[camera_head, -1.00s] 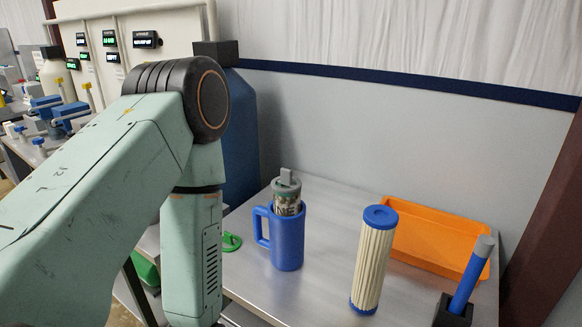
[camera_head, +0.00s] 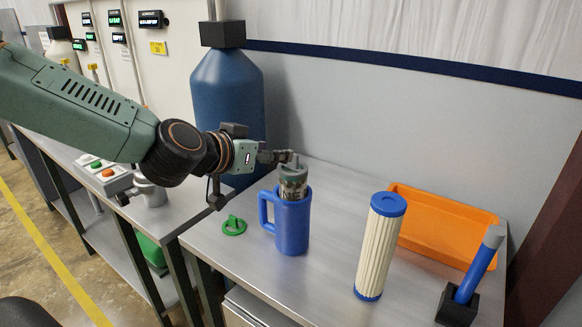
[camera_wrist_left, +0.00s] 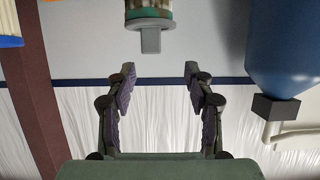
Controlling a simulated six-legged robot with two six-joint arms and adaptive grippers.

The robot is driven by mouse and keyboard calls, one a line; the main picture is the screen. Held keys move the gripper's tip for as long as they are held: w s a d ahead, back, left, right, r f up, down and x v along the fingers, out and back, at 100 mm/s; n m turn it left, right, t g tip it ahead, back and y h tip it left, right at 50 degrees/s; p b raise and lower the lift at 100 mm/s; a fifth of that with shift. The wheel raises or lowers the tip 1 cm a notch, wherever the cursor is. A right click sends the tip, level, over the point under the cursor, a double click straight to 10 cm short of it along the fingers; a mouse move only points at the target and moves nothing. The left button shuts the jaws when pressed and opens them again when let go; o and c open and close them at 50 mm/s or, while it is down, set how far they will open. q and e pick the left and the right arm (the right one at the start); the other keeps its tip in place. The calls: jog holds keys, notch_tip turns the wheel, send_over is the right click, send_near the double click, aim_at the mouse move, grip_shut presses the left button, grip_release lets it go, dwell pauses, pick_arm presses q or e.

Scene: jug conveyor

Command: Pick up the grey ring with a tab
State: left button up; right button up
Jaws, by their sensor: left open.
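The grey ring with a tab (camera_head: 294,172) sits on top of a patterned canister (camera_head: 292,188), which stands in a blue mug (camera_head: 293,226) on the metal table. In the left wrist view the picture is upside down, and the ring's tab (camera_wrist_left: 151,41) shows just beyond the fingertips, between their lines. My left gripper (camera_head: 278,156) is level beside the top of the ring, coming from the left. In the wrist view its jaws (camera_wrist_left: 160,75) are open with nothing between them. Whether a finger touches the ring cannot be told in the head view. My right gripper is not in view.
A white pleated filter with blue ends (camera_head: 379,247) stands right of the mug. Behind it is an orange tray (camera_head: 440,236). A blue rod (camera_head: 478,268) leans in a black holder. A green ring (camera_head: 234,226) lies left. A large blue bottle (camera_head: 228,105) stands behind my gripper.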

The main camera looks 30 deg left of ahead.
aim_at(295, 154)
pick_arm(q)
jog(key=b+x, duration=0.1)
jog(key=x, duration=0.1)
jog(key=b+x, duration=0.1)
jog(key=x, duration=0.1)
jog(key=shift+s+d+f, duration=0.15)
jog(key=shift+d+f, duration=0.05)
jog(key=shift+f, duration=0.05)
jog(key=w+d, duration=0.1)
jog(key=w, duration=0.1)
jog(key=shift+w+d+f, duration=0.35)
jog(key=shift+f, duration=0.05)
jog(key=shift+w+a+f, duration=0.1)
jog(key=shift+w+a, duration=0.05)
jog(key=shift+a, duration=0.35)
jog(key=shift+d, duration=0.45)
jog(key=c, duration=0.5)
jog(key=shift+a, duration=0.3)
jog(key=c, duration=0.5)
grip_shut()
jog(key=shift+d, duration=0.2)
